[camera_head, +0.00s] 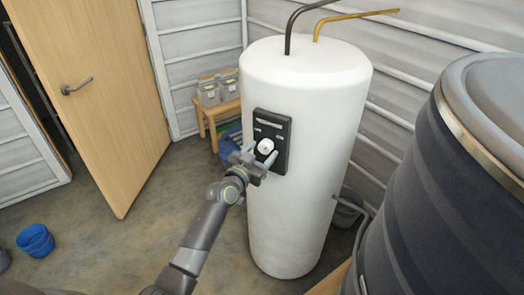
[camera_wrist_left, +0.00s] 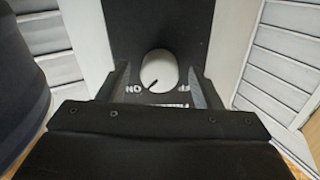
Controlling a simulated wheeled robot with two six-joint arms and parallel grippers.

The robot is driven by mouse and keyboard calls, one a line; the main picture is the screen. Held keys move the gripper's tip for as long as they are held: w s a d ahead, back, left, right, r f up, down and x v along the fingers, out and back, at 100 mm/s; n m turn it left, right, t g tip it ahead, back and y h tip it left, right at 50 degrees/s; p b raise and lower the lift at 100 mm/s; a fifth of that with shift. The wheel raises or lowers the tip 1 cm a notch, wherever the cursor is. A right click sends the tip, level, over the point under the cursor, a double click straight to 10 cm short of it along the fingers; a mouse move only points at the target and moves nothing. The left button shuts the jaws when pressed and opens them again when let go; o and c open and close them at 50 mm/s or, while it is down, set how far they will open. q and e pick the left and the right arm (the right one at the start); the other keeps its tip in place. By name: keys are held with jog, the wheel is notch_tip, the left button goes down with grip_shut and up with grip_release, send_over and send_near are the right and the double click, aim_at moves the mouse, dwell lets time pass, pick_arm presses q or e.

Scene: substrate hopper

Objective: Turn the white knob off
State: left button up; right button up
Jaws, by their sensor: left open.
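The white knob (camera_head: 265,146) is on a black panel (camera_head: 283,125) on the front of a tall white tank (camera_head: 310,215). In the left wrist view the knob (camera_wrist_left: 159,71) shows between the two fingers, with a dark pointer mark toward its lower left, near the printed "ON". Letters ending in "FF" are printed to its right. My left gripper (camera_head: 262,160) is open in front of the panel, its fingers on either side of the knob. In the wrist view the left gripper (camera_wrist_left: 159,88) shows gaps between both fingers and the knob. My right gripper is not in view.
A large dark barrel (camera_head: 425,200) stands close at the right. A small wooden bench (camera_head: 215,115) with containers stands behind the tank's left side. A wooden door (camera_head: 95,90) is at the left, and a blue bucket (camera_head: 35,240) sits on open floor.

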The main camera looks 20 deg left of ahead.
pick_arm(q)
jog(key=shift+w+d, duration=0.1)
jog(key=shift+w, duration=0.25)
jog(key=c, duration=1)
